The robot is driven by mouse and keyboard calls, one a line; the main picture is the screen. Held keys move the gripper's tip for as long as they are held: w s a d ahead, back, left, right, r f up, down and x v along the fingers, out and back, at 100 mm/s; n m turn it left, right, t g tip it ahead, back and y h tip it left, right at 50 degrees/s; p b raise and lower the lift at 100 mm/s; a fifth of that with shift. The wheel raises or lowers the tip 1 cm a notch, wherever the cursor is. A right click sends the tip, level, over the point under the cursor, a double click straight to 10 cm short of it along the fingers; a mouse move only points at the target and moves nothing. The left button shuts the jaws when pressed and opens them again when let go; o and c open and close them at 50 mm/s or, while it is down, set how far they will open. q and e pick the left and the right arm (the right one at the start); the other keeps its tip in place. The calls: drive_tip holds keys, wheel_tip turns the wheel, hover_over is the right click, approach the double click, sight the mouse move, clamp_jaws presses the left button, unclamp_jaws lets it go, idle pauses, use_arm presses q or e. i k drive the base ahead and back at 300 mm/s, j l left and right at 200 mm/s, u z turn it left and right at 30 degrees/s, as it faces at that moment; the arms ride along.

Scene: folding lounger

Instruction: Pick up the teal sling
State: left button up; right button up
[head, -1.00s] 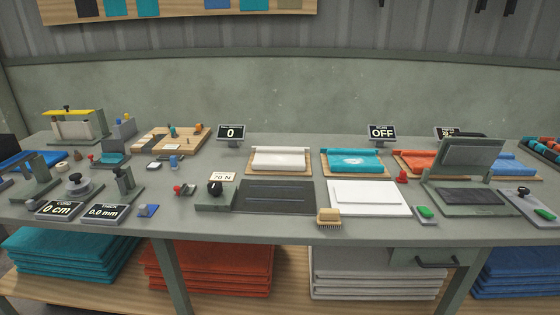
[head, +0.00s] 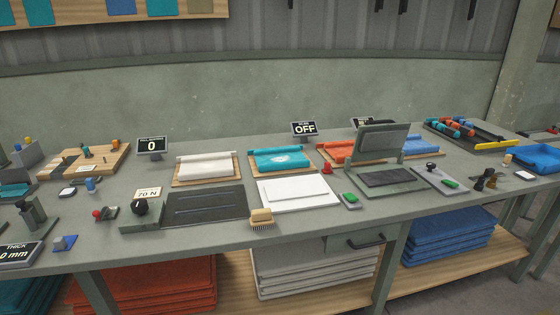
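A teal sling (head: 281,158), partly rolled at its back edge and with a pale mark on its flat part, lies on a wooden board (head: 255,176) in the middle of the bench. It sits between a rolled white sling (head: 206,168) on its left and an orange one (head: 345,151) on its right. Neither of my grippers shows in the head view.
A white plate (head: 298,194), a brush (head: 262,218) and a dark panel (head: 205,204) lie in front. A hinged press (head: 386,157) stands open at right. An "OFF" display (head: 304,129) stands behind. Folded stacks, including white (head: 310,265) and blue (head: 448,236), fill the lower shelf.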

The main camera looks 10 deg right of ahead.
sight(292, 158)
drive_tip(key=i+l+u, duration=0.2)
drive_tip(key=l+u, duration=0.15)
drive_tip(key=l, duration=0.25)
drive_tip(key=i+l+u, duration=0.1)
drive_tip(key=l+u, duration=0.25)
drive_tip(key=l, duration=0.3)
drive_tip(key=l+u, duration=0.35)
drive_tip(key=l, duration=0.3)
drive_tip(key=i, duration=0.05)
